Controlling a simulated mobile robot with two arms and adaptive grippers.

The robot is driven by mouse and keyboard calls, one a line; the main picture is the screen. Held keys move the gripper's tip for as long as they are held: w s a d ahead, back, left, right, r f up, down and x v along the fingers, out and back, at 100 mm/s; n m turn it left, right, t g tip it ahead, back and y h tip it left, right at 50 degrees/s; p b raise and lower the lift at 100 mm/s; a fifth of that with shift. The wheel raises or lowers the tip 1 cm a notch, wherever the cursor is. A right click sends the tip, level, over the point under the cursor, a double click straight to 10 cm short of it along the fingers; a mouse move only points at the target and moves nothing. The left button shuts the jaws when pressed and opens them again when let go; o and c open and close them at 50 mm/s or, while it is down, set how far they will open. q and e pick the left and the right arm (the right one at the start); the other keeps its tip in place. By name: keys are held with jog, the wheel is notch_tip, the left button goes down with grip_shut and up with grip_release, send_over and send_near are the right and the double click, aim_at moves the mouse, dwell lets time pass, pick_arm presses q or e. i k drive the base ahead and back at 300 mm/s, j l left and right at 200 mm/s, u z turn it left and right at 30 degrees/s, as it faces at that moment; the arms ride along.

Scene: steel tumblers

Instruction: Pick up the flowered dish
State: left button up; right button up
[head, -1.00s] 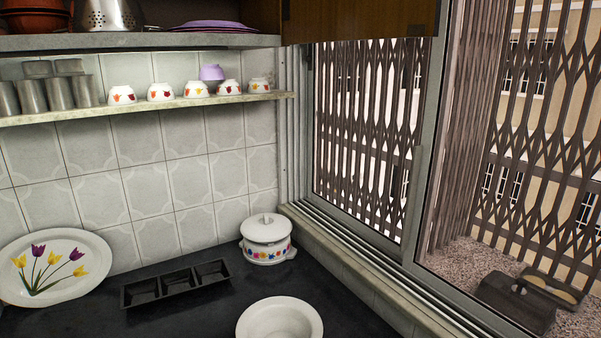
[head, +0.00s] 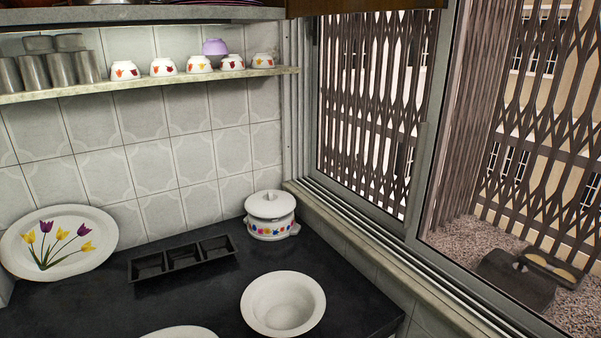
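A white oval dish (head: 92,219) painted with purple and yellow tulips leans upright against the tiled wall at the left end of the dark counter. A white lidded pot (head: 270,215) with a band of coloured flowers stands in the back corner by the window. Neither of my grippers shows in the head view.
A black three-compartment tray (head: 184,258) lies between the tulip dish and the pot. A white bowl (head: 284,303) stands in front, near the counter's right edge. Another white rim (head: 180,332) is cut off at the bottom. Steel tumblers (head: 60,67) and small bowls stand on the shelf (head: 150,83).

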aim_at(280, 303)
jog(key=l+u, duration=0.2)
jog(key=u, duration=0.15)
jog(key=l+u, duration=0.3)
jog(key=k+u, duration=0.1)
jog(key=u, duration=0.25)
